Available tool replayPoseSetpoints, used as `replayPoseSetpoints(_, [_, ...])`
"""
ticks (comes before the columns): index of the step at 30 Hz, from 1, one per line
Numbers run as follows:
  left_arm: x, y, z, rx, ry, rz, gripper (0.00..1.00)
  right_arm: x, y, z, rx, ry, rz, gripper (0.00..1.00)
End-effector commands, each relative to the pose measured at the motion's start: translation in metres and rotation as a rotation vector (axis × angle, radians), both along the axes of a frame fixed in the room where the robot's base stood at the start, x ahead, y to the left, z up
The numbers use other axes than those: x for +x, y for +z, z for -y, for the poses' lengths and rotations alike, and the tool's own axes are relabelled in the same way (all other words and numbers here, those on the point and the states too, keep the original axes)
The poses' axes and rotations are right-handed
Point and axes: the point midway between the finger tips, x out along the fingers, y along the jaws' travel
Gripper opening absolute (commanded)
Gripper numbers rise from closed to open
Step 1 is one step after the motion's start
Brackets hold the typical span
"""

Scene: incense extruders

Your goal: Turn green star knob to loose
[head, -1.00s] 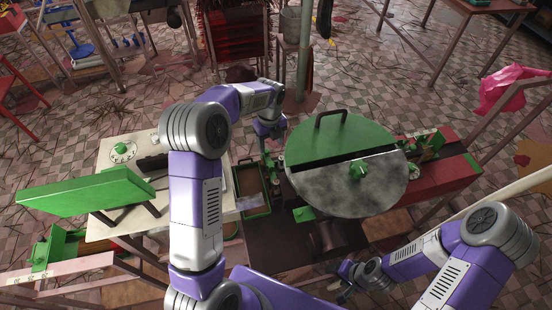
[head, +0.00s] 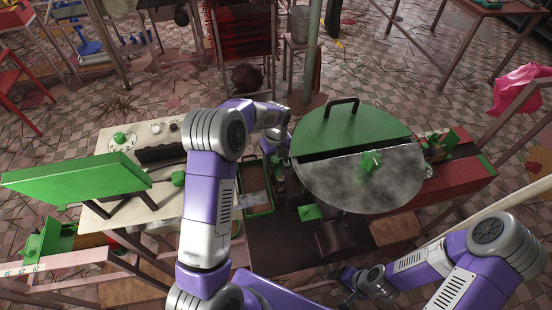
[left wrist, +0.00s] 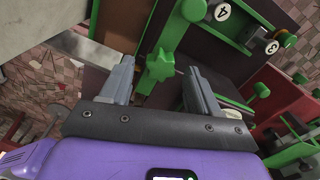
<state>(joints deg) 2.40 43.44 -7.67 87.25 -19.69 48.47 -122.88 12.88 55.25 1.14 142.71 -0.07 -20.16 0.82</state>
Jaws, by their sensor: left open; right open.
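A green star knob (left wrist: 159,66) shows in the left wrist view, on a green post. My left gripper (left wrist: 160,70) is open, with one finger on each side of the knob in that view; I cannot tell whether they touch it. In the head view my left gripper (head: 279,152) is by the left edge of the round drum, partly hidden by its own wrist, and the knob there is not clear. Another green knob (head: 371,163) sits on the front of the grey drum (head: 340,185). My right gripper (head: 349,280) is low, in front of the machine, and open.
A green lid (head: 350,130) with a black handle covers the drum's back half. A green panel (head: 75,178) and pale table (head: 145,205) stand at left. A green-edged tray (head: 255,190) lies beside my left arm.

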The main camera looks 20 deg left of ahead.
Motion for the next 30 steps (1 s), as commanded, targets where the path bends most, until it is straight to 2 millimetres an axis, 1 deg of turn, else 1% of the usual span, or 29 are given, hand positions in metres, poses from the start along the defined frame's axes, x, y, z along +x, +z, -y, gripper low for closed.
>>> replayPoseSetpoints(3, [-0.0002, -0.0036, -0.0003, 0.0, 0.001, 0.0, 0.61, 0.0, -0.0002, 0.0, 0.0, 0.0, 0.0, 0.61])
replayPoseSetpoints(9, [-0.0002, -0.0035, -0.0003, 0.0, 0.001, 0.0, 0.61, 0.0, -0.0002, 0.0, 0.0, 0.0, 0.0, 0.61])
replayPoseSetpoints(20, [-0.0001, -0.0032, -0.0002, 0.0, 0.001, 0.0, 0.06, 0.0, -0.0002, 0.0, 0.0, 0.0, 0.0, 0.61])
replayPoseSetpoints(26, [0.0, -0.0031, -0.0001, 0.0, 0.012, 0.0, 0.05, 0.0, -0.0004, 0.0, 0.0, 0.0, 0.0, 0.61])
replayPoseSetpoints(30, [0.0002, -0.0031, -0.0001, -0.001, 0.051, 0.001, 0.05, 0.0, -0.0008, 0.0, 0.0, 0.0, 0.0, 0.61])
